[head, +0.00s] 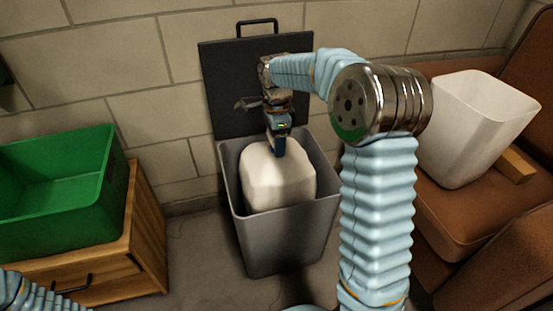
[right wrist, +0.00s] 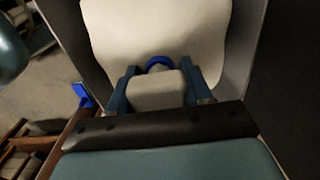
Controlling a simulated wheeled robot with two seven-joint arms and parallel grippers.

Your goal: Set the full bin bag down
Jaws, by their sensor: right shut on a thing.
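The full bin bag (head: 278,178) is a cream, rounded block inside the grey bin (head: 290,238), its top near the bin's rim. The bin's dark lid (head: 235,95) stands open against the wall. My right gripper (head: 278,150) points down at the top of the bag. In the right wrist view the fingers (right wrist: 158,88) close on the bag's pale neck, with a blue tie (right wrist: 159,64) beside it. The bag (right wrist: 155,25) fills the upper part of that view. Whether the bag touches the bin floor is hidden. My left gripper is not in view.
A green crate (head: 60,205) sits on a wooden cabinet (head: 145,225) at the left. A white open container (head: 475,125) stands on a brown leather seat (head: 455,215) at the right. Bare floor (head: 195,255) shows between the cabinet and the bin.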

